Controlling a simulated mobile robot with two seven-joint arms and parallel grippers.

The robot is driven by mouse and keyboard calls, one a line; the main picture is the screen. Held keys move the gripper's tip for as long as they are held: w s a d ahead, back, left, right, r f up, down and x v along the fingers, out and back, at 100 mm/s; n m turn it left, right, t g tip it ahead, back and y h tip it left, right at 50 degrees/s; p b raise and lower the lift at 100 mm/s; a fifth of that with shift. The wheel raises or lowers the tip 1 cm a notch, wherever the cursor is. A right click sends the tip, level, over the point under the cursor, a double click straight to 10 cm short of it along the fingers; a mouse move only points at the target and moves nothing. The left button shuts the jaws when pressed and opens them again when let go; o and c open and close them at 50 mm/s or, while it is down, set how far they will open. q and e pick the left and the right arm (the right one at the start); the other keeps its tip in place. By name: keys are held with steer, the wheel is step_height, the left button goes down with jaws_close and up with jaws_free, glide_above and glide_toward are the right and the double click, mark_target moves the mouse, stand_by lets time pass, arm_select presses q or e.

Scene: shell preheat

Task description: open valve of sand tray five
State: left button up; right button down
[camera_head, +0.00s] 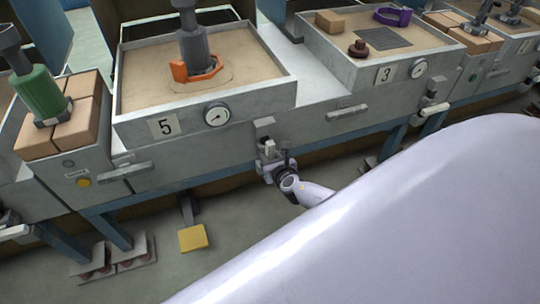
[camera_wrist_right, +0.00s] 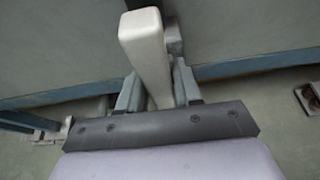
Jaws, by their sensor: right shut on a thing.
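Sand tray five (camera_head: 285,95) is a grey-rimmed tray of sand with a "5" plate (camera_head: 165,127) and a round gauge (camera_head: 216,114) on its front. My right gripper (camera_head: 273,160) is at the bench front, below and right of this tray. It is shut on a pale valve lever, which shows in the right wrist view (camera_wrist_right: 143,48) as a white bar between the two fingers (camera_wrist_right: 158,88). The fingers hide part of the lever, and its exact angle is hard to tell in the head view. My left gripper is not in view.
Sand tray three (camera_head: 345,70) stands to the right, with its own pale lever (camera_head: 434,109). An orange part (camera_head: 195,70) lies in tray five under a grey tool. A yellow pedal (camera_head: 193,238) is near the floor. My white arm covers the lower right.

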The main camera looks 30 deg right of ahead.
stand_by(0.5)
steer(key=c, duration=0.9)
jaws_free()
steer(key=p+v, duration=0.4)
steer(key=v, duration=0.3)
steer(key=shift+s, duration=0.1)
